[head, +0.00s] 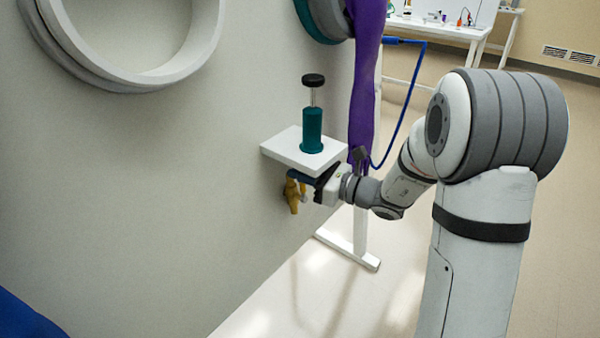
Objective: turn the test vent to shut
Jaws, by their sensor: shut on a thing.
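The test vent appears to be the brass-yellow valve (293,194) low on the grey panel wall, with a blue lever (301,177) on top. It sits just under a small white shelf. My gripper (314,182) reaches in from the right below the shelf and is shut on the blue lever. The fingertips are partly hidden by the shelf and by the gripper's own body. The lever's exact angle to the valve body is hard to tell at this size.
The white shelf (286,147) close above my gripper carries a teal cylinder with a black knob (312,127). A purple glove (364,80) hangs just behind the gripper. A blue hose (413,95) runs beside it. A white port ring (195,55) is at upper left. Floor at right is clear.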

